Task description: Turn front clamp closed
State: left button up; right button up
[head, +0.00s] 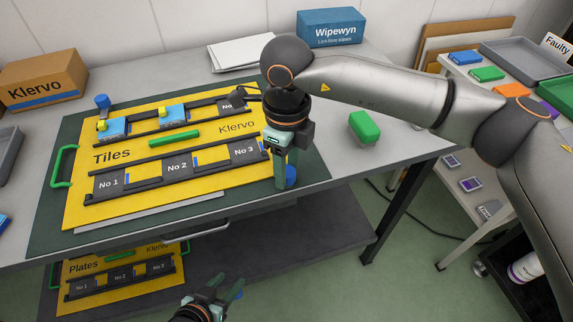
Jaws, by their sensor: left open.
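A yellow board marked "Tiles" (140,180) lies on a dark green mat (50,235) on the table. A blue clamp knob (291,177) shows at the board's front right corner, partly hidden by my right gripper. My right gripper (285,182) points down at this knob, its fingers at or beside it; I cannot tell whether they touch or grip it. Another blue clamp knob (102,101) stands at the board's back left corner. My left gripper (226,287) is open and empty, low in front of the table, near the lower shelf.
Two blue blocks with yellow tops (112,126) sit in the board's back row. A green block (364,127) lies on the table at right. A "Plates" board (120,275) lies on the lower shelf. Boxes marked "Klervo" (40,78) and "Wipewyn" (331,27) stand behind.

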jog(key=o, duration=0.4)
jog(key=shift+c, duration=0.2)
notch_tip(320, 180, up, 13)
jog(key=shift+f+p, duration=0.2)
jog(key=shift+p, duration=0.1)
dwell(0.4)
